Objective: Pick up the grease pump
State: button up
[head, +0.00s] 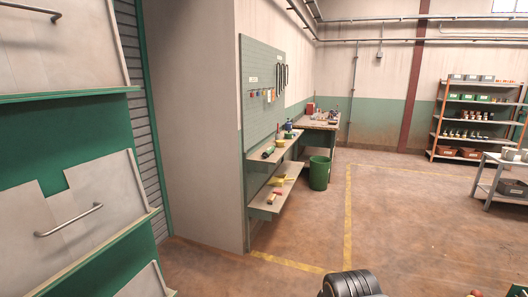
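I cannot make out the grease pump for sure. Small tools lie on the upper wall shelf (279,155), among them a green and dark item (268,152) near its front edge. Yellow and red items lie on the lower wall shelf (266,204). More small things, too small to name, stand on the workbench (318,124) further back. A dark rounded part at the bottom middle looks like a link of my own arm. My gripper is not in view.
A pegboard (262,75) hangs above the shelves. A green bin (319,173) stands by the workbench. An orange rack (434,130) and a grey table (484,184) stand right. The middle floor is clear, with yellow lines.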

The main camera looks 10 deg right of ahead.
aim_at(266, 154)
jog(key=u, duration=0.3)
jog(key=i, duration=2.25)
jog(key=z, duration=0.1)
jog(key=i, duration=1.95)
jog(key=z, duration=0.2)
